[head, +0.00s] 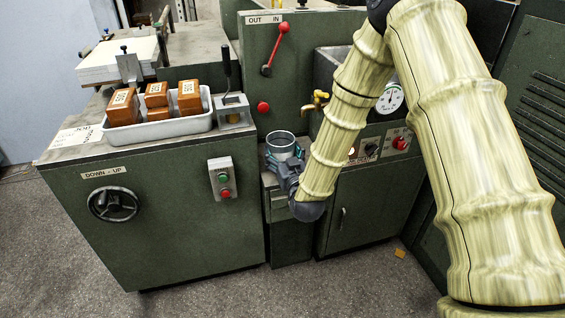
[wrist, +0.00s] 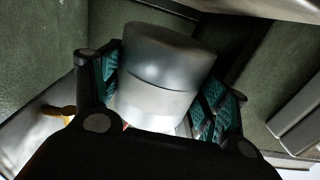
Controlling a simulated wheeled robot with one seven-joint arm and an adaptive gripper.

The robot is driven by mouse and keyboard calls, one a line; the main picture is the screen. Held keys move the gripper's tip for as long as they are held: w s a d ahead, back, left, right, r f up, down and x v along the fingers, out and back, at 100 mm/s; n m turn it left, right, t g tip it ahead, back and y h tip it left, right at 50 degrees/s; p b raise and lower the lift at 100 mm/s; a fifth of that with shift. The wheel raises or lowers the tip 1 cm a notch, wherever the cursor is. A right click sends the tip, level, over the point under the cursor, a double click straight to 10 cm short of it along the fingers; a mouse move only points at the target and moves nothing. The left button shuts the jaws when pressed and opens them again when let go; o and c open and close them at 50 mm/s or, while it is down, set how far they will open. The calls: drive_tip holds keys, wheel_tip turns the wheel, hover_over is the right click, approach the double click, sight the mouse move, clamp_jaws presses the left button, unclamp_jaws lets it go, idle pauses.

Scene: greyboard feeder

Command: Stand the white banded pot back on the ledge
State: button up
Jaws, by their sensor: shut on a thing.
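The white banded pot (head: 281,141) is a short pale cylinder with an open top and a darker band. It appears upright in the head view, above or on the narrow ledge (head: 269,181) between the two green cabinets. My gripper (head: 284,158) is shut around its side, with teal pads on both sides. In the wrist view the pot (wrist: 163,78) fills the space between the pads, and a dark line rings it. My gripper hides the pot's base, so I cannot tell whether it touches the ledge.
A left cabinet (head: 170,210) carries a grey tray (head: 180,128) with brown labelled blocks and a handwheel (head: 114,204). A brass tap (head: 315,102), a dial gauge (head: 390,98) and a red-knobbed lever (head: 275,50) stand close by. Floor in front is mostly clear.

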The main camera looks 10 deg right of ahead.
drive_tip(key=shift+w+d, duration=0.15)
drive_tip(key=shift+w, duration=0.6)
drive_tip(key=shift+f+b, duration=0.65)
drive_tip(key=shift+f, duration=1.15)
drive_tip(key=shift+f, duration=0.15)
drive_tip(key=o, duration=1.3)
